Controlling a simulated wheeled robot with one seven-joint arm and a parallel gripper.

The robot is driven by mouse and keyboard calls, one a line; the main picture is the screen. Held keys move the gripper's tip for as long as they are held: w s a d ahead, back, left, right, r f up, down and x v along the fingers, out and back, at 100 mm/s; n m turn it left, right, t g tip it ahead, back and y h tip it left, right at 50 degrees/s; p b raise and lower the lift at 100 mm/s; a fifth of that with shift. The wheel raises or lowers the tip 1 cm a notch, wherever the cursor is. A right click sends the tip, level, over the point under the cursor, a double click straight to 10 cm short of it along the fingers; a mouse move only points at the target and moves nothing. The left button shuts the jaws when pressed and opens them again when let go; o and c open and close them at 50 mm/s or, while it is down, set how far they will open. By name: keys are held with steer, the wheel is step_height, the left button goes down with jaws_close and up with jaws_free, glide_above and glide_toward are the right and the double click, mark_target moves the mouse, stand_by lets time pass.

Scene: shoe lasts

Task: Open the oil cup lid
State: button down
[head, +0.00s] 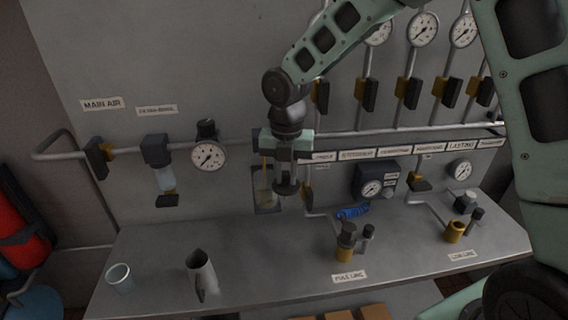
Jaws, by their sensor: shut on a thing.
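A clear cup with amber oil (265,187) hangs on the wall pipe at the middle of the head view, and I take it as the oil cup. My gripper (287,188) points down in front of its right side. The jaws are shut on a small dark part. The fingers hide most of it, so I cannot tell for sure that it is the lid. The cup's top is largely covered by the gripper.
On the grey bench stand a pale cup (119,277), a metal can (201,272) and yellow fittings with dark knobs (346,242) and (455,231). A round gauge (208,155) and a filter bowl (164,179) are left of the gripper. The bench's front middle is clear.

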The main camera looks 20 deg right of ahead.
steer(key=shift+d+r+n+p, duration=0.15)
steer(key=shift+d+n+p, duration=0.4)
steer(key=shift+n+p, duration=0.55)
steer(key=c, duration=1.3)
jaws_free()
step_height(320, 180, up, 17)
steer(key=b, duration=0.4)
steer(key=shift+r, duration=0.15)
steer(key=shift+s+d, duration=0.1)
